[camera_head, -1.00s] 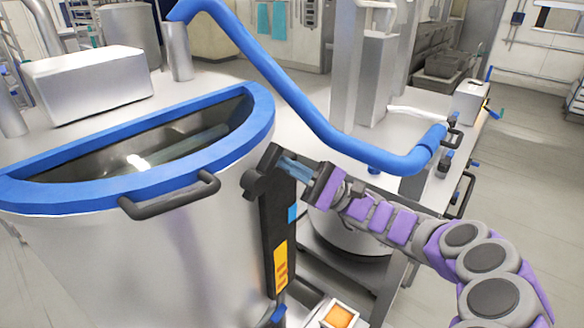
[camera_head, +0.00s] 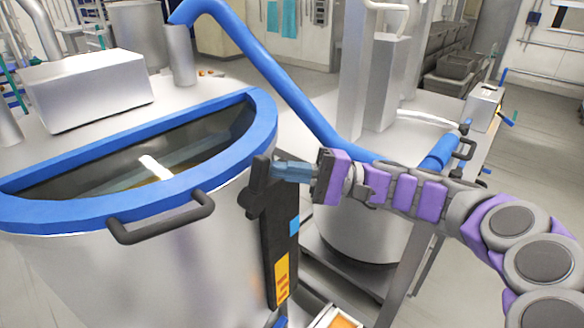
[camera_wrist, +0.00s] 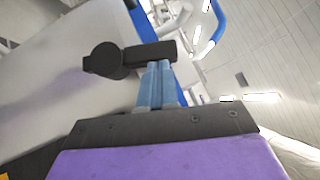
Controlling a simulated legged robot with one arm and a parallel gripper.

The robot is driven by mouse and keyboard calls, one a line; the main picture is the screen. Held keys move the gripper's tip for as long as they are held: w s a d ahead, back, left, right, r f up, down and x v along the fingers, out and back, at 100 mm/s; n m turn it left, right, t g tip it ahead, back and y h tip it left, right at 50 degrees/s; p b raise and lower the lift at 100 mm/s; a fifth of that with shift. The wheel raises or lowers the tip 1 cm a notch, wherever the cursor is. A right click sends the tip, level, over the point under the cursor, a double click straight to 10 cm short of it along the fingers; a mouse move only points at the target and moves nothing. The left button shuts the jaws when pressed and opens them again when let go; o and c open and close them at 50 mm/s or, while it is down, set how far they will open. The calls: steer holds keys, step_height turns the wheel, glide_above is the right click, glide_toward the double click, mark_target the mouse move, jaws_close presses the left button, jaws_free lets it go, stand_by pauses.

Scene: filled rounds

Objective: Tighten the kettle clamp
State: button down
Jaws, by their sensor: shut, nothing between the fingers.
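The steel kettle (camera_head: 140,265) with a blue rim (camera_head: 262,120) stands at the left in the head view. A black clamp (camera_head: 278,235) with a yellow label is mounted upright on its right side. The clamp's black handle (camera_head: 257,188) is at its top, and it also shows in the wrist view (camera_wrist: 105,60) as a round knob with a bar. My gripper (camera_head: 274,172) has blue fingers that are shut and empty. The fingertips (camera_wrist: 158,68) are right at the handle's bar; I cannot tell whether they touch it.
A blue pipe (camera_head: 270,72) arches behind my arm. A grey handle (camera_head: 160,218) sticks out from the kettle front. A smaller steel vessel (camera_head: 345,230) stands behind my wrist. The floor (camera_head: 535,140) at the right is clear.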

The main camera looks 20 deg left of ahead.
steer(key=shift+s+a+r+n+h, duration=0.1)
steer(key=shift+s+r+n+h, duration=0.15)
steer(key=shift+r+n+h, duration=0.25)
steer(key=shift+s+a+r+n+h, duration=0.25)
steer(key=shift+s+n+h, duration=0.25)
steer(key=shift+n+h, duration=0.35)
